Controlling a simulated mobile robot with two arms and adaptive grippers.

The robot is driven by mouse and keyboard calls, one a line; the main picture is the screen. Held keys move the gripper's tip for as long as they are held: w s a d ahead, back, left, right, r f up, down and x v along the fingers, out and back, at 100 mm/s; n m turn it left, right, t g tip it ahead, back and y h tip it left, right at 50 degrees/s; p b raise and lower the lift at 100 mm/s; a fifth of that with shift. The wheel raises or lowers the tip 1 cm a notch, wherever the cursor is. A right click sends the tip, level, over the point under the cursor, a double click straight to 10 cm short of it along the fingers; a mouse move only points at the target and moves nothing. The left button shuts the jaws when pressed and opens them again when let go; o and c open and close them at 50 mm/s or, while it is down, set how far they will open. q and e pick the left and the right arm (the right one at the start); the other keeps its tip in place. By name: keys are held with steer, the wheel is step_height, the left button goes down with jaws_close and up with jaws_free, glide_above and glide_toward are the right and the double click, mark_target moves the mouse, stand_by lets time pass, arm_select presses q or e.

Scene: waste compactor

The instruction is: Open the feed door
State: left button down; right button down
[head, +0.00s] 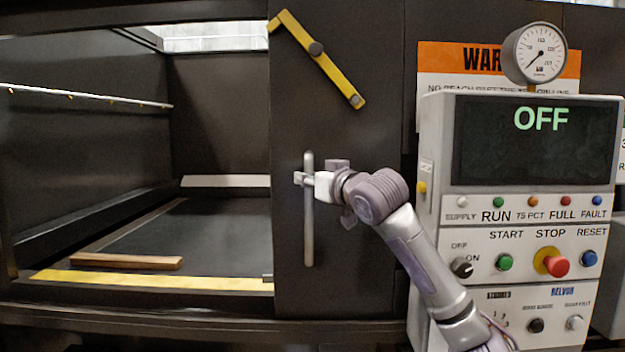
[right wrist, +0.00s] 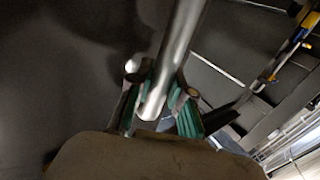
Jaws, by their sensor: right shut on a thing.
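The feed door (head: 372,275) is a dark panel standing to the right of the wide chamber opening (head: 225,225). A vertical metal bar handle (head: 309,245) is on the door near its left edge. My right gripper (head: 306,179) is at the upper part of this handle, with its fingers around the bar. In the right wrist view the handle (right wrist: 178,60) runs between the green-padded fingers (right wrist: 160,95), which are shut on it. A yellow latch bar (head: 330,72) sits tilted on the door above the handle. My left gripper is not in view.
A control panel (head: 432,215) with a screen reading OFF, buttons and a gauge (head: 541,52) stands right of the door, close to my right arm. A wooden piece (head: 126,262) lies inside the chamber near its yellow front edge (head: 150,280).

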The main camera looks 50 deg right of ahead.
stand_by(0.4)
steer(key=c, duration=1.1)
jaws_free()
steer(key=shift+w+a, duration=0.1)
steer(key=shift+o, duration=0.2)
steer(key=v, duration=1.2)
